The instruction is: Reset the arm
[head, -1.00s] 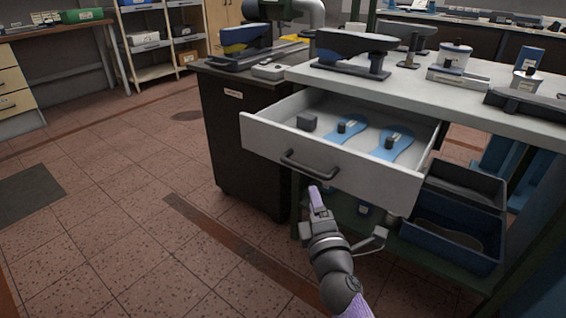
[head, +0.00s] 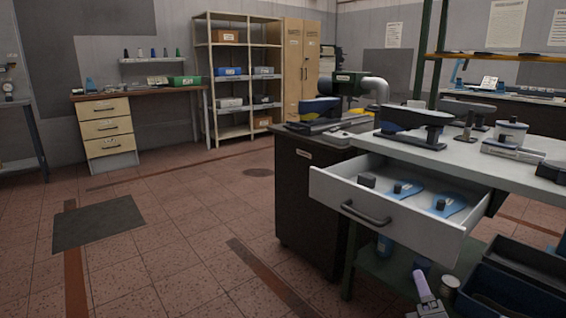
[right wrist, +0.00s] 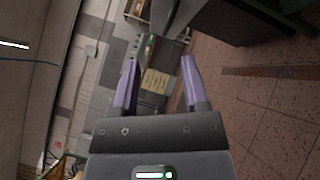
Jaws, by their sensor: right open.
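My right gripper (head: 424,286) shows at the bottom right of the head view, below and in front of the open drawer. In the right wrist view its two purple fingers (right wrist: 159,80) are spread apart with nothing between them. The white drawer (head: 405,220) is pulled out under the worktop, with a dark bar handle (head: 365,213). Inside it lie two blue sole-shaped pieces with dark blocks on them, and a separate dark block (head: 367,180). The gripper is apart from the handle. My left gripper is not in view.
The white worktop (head: 455,158) carries a shoe last on a stand (head: 413,125) and several tools. Dark blue bins (head: 510,285) sit on the lower shelf at the right. A dark cabinet (head: 308,205) stands left of the drawer. The tiled floor at the left is open, with a dark mat (head: 99,223).

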